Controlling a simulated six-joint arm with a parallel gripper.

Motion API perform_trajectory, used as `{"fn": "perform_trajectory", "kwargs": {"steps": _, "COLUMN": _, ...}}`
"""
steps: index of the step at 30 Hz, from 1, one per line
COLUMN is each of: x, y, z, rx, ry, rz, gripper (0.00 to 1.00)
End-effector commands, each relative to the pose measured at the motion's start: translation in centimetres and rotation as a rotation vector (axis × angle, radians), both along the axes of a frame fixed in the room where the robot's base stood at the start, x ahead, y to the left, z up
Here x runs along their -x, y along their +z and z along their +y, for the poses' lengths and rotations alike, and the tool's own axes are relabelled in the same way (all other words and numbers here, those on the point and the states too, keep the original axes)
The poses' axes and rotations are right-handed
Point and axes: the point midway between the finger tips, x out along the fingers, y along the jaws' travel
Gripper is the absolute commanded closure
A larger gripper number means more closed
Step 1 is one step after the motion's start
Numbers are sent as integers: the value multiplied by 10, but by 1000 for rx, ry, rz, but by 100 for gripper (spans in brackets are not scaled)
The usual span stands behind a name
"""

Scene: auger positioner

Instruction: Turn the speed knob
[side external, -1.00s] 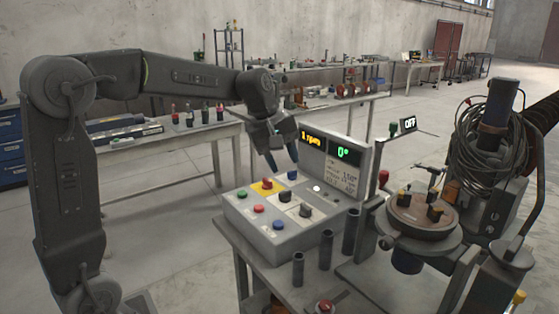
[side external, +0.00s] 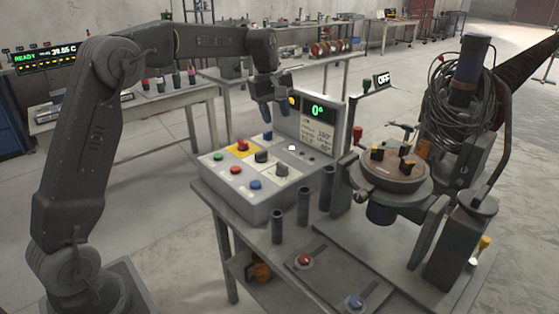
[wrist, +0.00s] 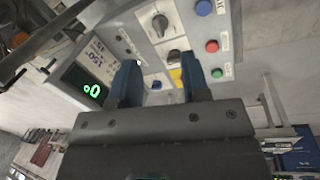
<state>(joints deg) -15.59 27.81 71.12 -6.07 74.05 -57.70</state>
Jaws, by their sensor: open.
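The grey control box (side external: 235,190) stands on a metal bench. Its sloped top carries two black knobs: a rear one (side external: 261,156) and a front one (side external: 282,171). I cannot read which one is the speed knob. In the wrist view, one black knob (wrist: 160,25) sits on a pale plate, and the other black knob (wrist: 173,57) is just beyond the space between my fingertips. My gripper (side external: 275,113) is open and empty, above the rear of the box, apart from the knobs. In the wrist view, my gripper (wrist: 160,73) points its two blue fingers at the panel.
Around the knobs are a red button on yellow (side external: 243,146) and blue (side external: 255,185), green and red buttons. Upright tubes (side external: 277,226) and a round turntable (side external: 390,172) stand to the right.

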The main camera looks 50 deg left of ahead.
Motion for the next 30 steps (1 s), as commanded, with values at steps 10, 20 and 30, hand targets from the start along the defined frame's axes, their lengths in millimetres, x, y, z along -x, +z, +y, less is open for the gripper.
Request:
{"fn": "perform_trajectory", "kwargs": {"steps": 10, "x": -61, "y": -63, "z": 41, "rx": -50, "ry": 101, "rz": 138, "gripper": 57}}
{"fn": "perform_trajectory", "kwargs": {"steps": 20, "x": -64, "y": -92, "z": 45, "rx": -56, "ry": 114, "rz": 155, "gripper": 57}}
{"fn": "perform_trajectory", "kwargs": {"steps": 30, "x": -64, "y": -161, "z": 44, "rx": -56, "ry": 113, "rz": 154, "gripper": 57}}
